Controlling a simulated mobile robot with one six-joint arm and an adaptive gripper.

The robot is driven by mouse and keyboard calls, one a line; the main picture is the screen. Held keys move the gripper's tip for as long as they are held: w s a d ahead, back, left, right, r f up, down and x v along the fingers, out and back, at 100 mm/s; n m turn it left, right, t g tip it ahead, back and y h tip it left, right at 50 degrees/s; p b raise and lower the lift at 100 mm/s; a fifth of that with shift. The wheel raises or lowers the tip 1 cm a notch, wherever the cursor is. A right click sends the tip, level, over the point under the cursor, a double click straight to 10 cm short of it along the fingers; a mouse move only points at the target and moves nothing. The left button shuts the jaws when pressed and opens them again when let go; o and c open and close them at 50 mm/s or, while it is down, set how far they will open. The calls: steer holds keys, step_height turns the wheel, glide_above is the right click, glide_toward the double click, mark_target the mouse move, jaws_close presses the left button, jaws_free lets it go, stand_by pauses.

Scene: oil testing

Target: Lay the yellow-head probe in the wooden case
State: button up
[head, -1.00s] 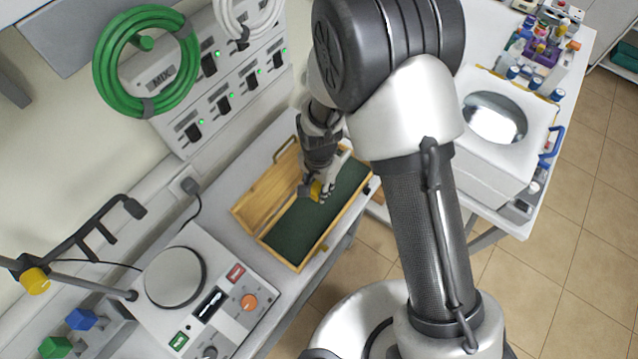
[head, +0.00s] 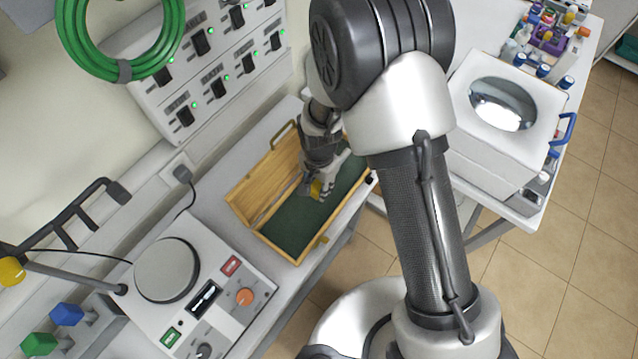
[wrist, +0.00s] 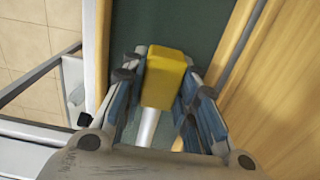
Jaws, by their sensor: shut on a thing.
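The yellow-head probe (wrist: 163,78) is between the fingers of my gripper (wrist: 160,95) in the wrist view, its yellow block ahead and its metal rod running back toward the palm. My gripper is shut on the probe over the green lining. I cannot tell whether the probe touches the lining.
A hotplate-stirrer (head: 165,270) with a round plate stands in front left of the case. A rack stand with blue and green clamps (head: 66,314) is at far left. A white bath (head: 502,115) stands on the right table. A green hose coil (head: 120,45) hangs on the wall.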

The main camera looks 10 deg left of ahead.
steer(key=o, duration=1.1)
steer(key=shift+o, duration=0.2)
step_height(320, 180, up, 12)
stand_by(0.4)
